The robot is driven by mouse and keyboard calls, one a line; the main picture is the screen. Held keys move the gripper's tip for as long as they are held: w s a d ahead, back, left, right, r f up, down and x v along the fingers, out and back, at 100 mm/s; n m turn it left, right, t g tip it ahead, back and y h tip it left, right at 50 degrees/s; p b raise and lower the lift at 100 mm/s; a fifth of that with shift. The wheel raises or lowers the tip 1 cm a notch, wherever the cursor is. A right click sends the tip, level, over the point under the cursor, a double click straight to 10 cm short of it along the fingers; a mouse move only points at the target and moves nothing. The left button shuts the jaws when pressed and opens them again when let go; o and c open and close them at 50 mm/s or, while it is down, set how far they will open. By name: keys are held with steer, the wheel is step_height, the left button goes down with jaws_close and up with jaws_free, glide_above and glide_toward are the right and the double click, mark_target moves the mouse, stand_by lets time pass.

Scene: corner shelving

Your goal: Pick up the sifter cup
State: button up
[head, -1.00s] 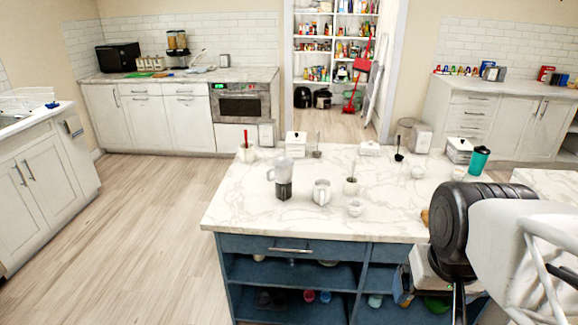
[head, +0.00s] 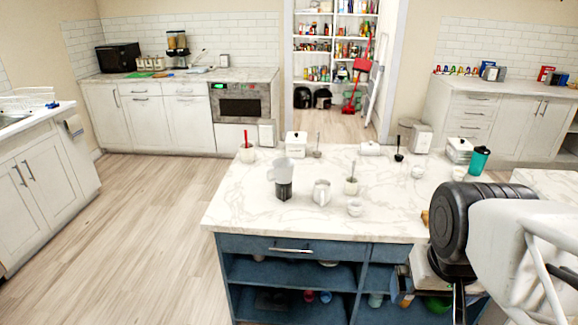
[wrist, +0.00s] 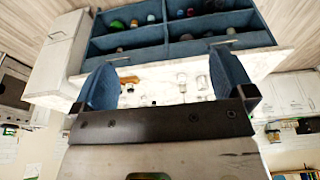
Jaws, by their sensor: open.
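The likely sifter cup is a pale metallic cup with a side handle (head: 321,193), standing upright on the marble island top (head: 240,212) near its front middle. It also shows small and upside down in the wrist view (wrist: 182,82). To its left is a clear-topped pitcher with a dark base (head: 284,189). My gripper (wrist: 165,68) shows in the wrist view with its two blue fingers wide apart and nothing between them. It is well away from the cup, which appears beyond the fingers. In the head view my arm is at the right; the fingertips cannot be made out.
A small jar with a utensil (head: 351,187) and a small glass bowl (head: 355,209) stand close right of the cup. Open blue shelves (head: 290,272) lie below the top. Floor at left is clear.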

steer(key=w+a+r+m+g+y, duration=0.1)
steer(key=w+a+r+m, duration=0.15)
steer(key=w, duration=0.45)
steer(key=w+a+r+m+y, duration=0.1)
steer(key=w+a+m+y, duration=0.15)
steer(key=w, duration=0.55)
steer(key=m+g+y, duration=0.2)
steer(key=m+y, duration=0.4)
steer(key=m, duration=0.2)
glide_above(289, 163)
steer(key=s+d, duration=0.6)
steer(key=s, duration=0.3)
steer(key=s+d, duration=0.5)
steer(key=s, duration=0.4)
step_height(289, 163, down, 7)
steer(key=w+a+f+m+y, duration=0.2)
steer(key=w+f, duration=0.4)
steer(key=w, duration=0.3)
steer(key=w+a+f+m+t+y, duration=0.1)
steer(key=w+a+f+m+y, duration=0.1)
steer(key=w+f, duration=0.4)
steer(key=w+a+m, duration=0.1)
steer(key=w, duration=0.1)
steer(key=shift+w+a+m, duration=0.2)
steer(key=shift+w+m, duration=0.1)
steer(key=shift+w, duration=0.05)
steer(key=shift+a, duration=0.1)
steer(key=shift+x, duration=1.2)
steer(key=shift+a, duration=0.1)
